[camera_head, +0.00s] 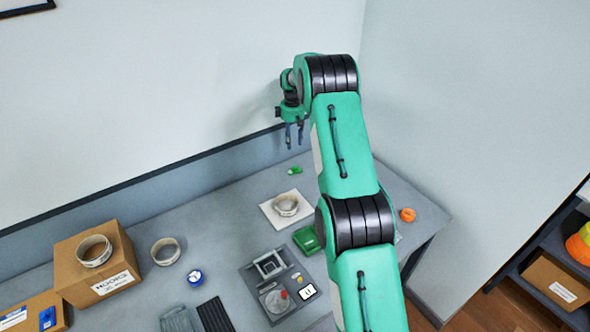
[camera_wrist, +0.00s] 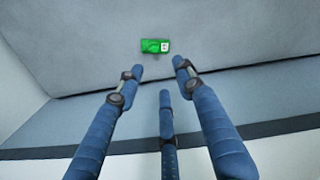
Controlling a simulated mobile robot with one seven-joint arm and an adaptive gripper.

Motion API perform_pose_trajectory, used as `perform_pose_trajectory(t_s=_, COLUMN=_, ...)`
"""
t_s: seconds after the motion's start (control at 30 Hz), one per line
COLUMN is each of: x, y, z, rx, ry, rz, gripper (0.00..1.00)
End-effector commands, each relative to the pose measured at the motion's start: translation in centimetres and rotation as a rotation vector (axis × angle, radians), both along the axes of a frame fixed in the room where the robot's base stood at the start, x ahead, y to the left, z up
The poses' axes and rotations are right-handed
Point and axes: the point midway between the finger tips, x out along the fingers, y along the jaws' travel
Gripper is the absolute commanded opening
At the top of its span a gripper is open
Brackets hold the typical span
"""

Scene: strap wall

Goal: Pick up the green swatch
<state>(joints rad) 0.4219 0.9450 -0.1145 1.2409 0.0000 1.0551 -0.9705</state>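The green swatch (camera_head: 295,170) lies flat on the grey table near the back wall in the head view. In the wrist view the green swatch (camera_wrist: 155,46) shows a small white label at its right end, just beyond my fingertips. My gripper (camera_head: 293,138) hangs above the table a little behind the swatch, fingers pointing down. In the wrist view my gripper (camera_wrist: 160,80) has its blue fingers spread apart with nothing between them. The swatch is fully visible and apart from the fingers.
A tape roll (camera_head: 286,204) sits on a white square in front of the swatch. A green box (camera_head: 306,239) and a grey device (camera_head: 277,284) stand nearer. An orange ring (camera_head: 407,215) lies right of my arm. A cardboard box (camera_head: 97,268) stands left. Table around the swatch is clear.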

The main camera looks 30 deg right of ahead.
Motion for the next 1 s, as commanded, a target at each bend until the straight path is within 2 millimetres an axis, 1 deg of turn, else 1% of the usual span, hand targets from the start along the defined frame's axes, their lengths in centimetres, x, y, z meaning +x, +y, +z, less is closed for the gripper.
perform_pose_trajectory(t_s=0.1, x=0.3, y=-1.0, z=-1.5, rx=0.004, ry=0.009, rz=0.011, gripper=0.37)
perform_pose_trajectory(t_s=0.2, x=0.4, y=-1.4, z=-2.1, rx=0.006, ry=0.012, rz=0.016, gripper=0.37)
perform_pose_trajectory(t_s=0.63, x=0.3, y=-1.5, z=-2.5, rx=0.007, ry=0.014, rz=0.018, gripper=0.37)
perform_pose_trajectory(t_s=0.73, x=0.3, y=-1.5, z=-2.9, rx=0.007, ry=0.015, rz=0.018, gripper=0.37)
perform_pose_trajectory(t_s=0.87, x=0.3, y=-1.5, z=-4.1, rx=0.007, ry=0.016, rz=0.018, gripper=0.37)
perform_pose_trajectory(t_s=1.0, x=0.2, y=-1.5, z=-6.1, rx=0.008, ry=0.017, rz=0.018, gripper=0.37)
